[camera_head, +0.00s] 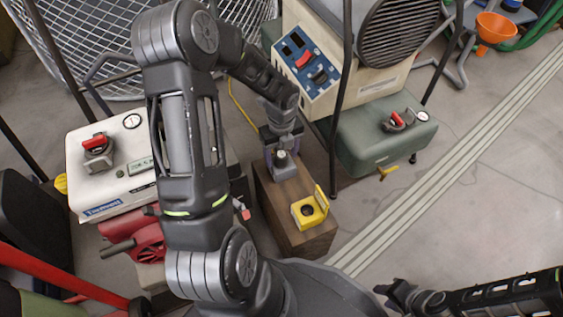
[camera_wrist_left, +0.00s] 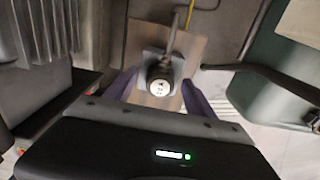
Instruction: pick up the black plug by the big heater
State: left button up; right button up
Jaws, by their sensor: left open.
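The black plug (camera_head: 282,164) stands upright on a wooden block (camera_head: 312,242) in front of the big heater (camera_head: 380,72). In the left wrist view the plug (camera_wrist_left: 160,84) has a white round top with dark marks, and a grey cord leads up from it. My left gripper (camera_head: 279,144) is above the block at the plug. In the left wrist view its two purple fingers (camera_wrist_left: 158,95) are apart, one on each side of the plug. I cannot tell whether they touch it. My right gripper (camera_head: 405,297) is at the bottom right, away from the plug, its fingertips unclear.
A yellow socket box (camera_head: 309,210) with its lid up sits on the block's near end. A green unit (camera_head: 376,137) stands right of the block. A white unit (camera_head: 112,170) with a red switch and a red machine (camera_head: 135,240) are at left.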

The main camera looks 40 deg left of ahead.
pick_arm(q)
jog(key=shift+f, duration=0.3)
dwell(0.4)
grip_shut()
dwell(0.5)
